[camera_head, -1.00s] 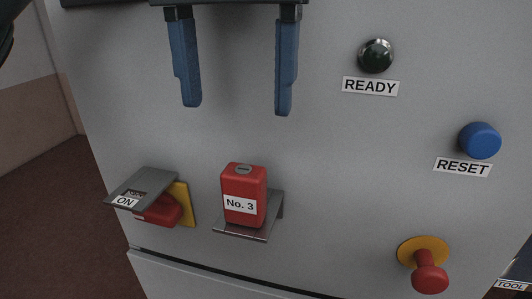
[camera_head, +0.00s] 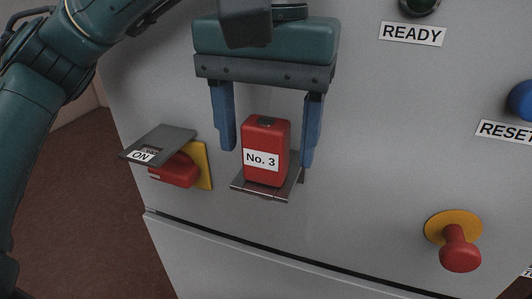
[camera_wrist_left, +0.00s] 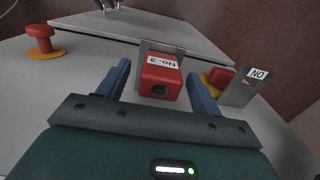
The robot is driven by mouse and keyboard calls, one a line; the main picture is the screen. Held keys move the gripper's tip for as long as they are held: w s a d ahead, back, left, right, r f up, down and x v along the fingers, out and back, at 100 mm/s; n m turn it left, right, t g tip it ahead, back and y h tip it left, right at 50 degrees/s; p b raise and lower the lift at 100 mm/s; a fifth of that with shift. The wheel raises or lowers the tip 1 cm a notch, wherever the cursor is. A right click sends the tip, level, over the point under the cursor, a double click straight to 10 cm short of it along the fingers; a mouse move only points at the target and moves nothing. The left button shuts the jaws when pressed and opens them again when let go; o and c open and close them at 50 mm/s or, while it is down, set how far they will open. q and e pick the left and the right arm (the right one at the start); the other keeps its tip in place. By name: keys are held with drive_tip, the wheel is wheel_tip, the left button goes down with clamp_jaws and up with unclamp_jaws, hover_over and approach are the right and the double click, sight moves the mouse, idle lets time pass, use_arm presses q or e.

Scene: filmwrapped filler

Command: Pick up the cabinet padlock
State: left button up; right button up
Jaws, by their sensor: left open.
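The red padlock (camera_head: 265,150) labelled "No. 3" stands upright on a small metal shelf (camera_head: 262,194) on the front of the grey cabinet. My left gripper (camera_head: 266,153) is open above it, with its blue fingers pointing down, one on each side of the padlock's upper part. In the left wrist view the padlock (camera_wrist_left: 160,78) sits between the two open fingers (camera_wrist_left: 160,85), with gaps on both sides. No shackle can be made out. My right gripper is not in view.
A red rotary switch (camera_head: 174,171) on a yellow plate, with a grey "ON" flap (camera_head: 160,143), is close left of the padlock. A red mushroom button (camera_head: 459,256) is at lower right. A blue RESET button (camera_head: 522,98) and dark READY lamp (camera_head: 419,7) are right. The cabinet face between is clear.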

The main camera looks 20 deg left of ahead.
use_arm(q)
drive_tip(key=shift+f, duration=0.9)
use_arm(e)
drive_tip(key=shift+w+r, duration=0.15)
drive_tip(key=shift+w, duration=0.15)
use_arm(q)
drive_tip(key=c, duration=1.2)
drive_tip(key=shift+o, duration=0.2)
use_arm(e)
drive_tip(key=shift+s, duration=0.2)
